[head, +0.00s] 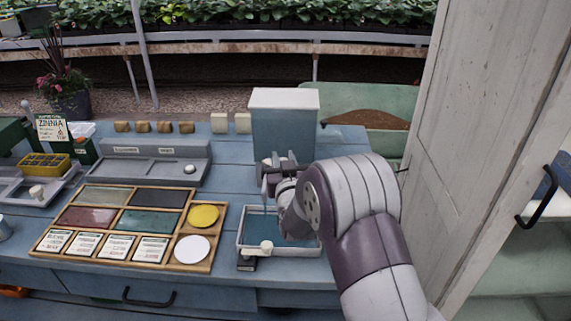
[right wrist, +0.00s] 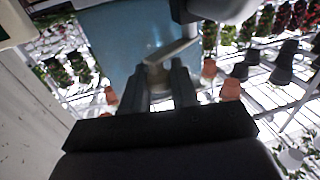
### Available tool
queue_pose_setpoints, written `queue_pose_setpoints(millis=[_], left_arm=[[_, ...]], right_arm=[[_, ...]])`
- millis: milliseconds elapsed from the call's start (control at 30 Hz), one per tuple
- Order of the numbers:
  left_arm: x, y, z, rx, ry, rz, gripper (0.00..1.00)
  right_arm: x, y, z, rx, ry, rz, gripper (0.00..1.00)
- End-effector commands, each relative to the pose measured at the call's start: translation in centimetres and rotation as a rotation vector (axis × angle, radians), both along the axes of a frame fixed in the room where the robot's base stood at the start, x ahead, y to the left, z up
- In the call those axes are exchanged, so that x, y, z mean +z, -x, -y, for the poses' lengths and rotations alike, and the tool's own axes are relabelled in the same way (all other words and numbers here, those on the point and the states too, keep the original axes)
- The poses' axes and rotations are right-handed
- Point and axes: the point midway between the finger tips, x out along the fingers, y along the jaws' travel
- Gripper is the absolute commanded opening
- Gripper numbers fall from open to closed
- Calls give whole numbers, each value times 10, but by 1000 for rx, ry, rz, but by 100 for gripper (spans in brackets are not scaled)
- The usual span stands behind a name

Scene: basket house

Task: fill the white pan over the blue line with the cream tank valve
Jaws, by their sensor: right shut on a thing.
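The tank (head: 284,122), with a white top and a blue-grey body, stands at the back right of the bench. My right gripper (head: 275,172) is at its lower front and is shut on the cream valve (right wrist: 170,52), seen between the fingertips (right wrist: 168,82) in the right wrist view. The arm partly hides the valve in the head view. The white pan (head: 240,242) sits below, in front of the tank, with a blue-teal inside. A thin vertical streak shows above the pan. I cannot make out the blue line or the water level. My left gripper is out of view.
A cream knob (head: 266,246) is at the pan's front. A wooden divided tray (head: 215,240) with coloured panels, a yellow disc (head: 203,216) and a white disc (head: 192,249) lies left of the pan. A pale wooden wall (head: 480,130) rises at right.

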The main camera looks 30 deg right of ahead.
Motion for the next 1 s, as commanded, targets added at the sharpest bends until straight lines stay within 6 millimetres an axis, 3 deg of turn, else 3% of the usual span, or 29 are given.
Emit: queue_pose_setpoints(millis=[300, 767, 800, 867, 1000], left_arm=[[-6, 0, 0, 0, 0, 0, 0], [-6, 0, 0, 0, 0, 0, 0], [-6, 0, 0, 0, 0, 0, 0], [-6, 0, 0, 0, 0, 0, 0], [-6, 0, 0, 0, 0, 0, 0]], right_arm=[[5, 1, -5, -101, 2, 13, 0], [8, 1, -5, -118, 4, 17, 0], [8, 1, -5, -117, 4, 18, 31], [8, 1, -5, -117, 4, 17, 48], [5, 1, -5, -117, 3, 12, 48]])
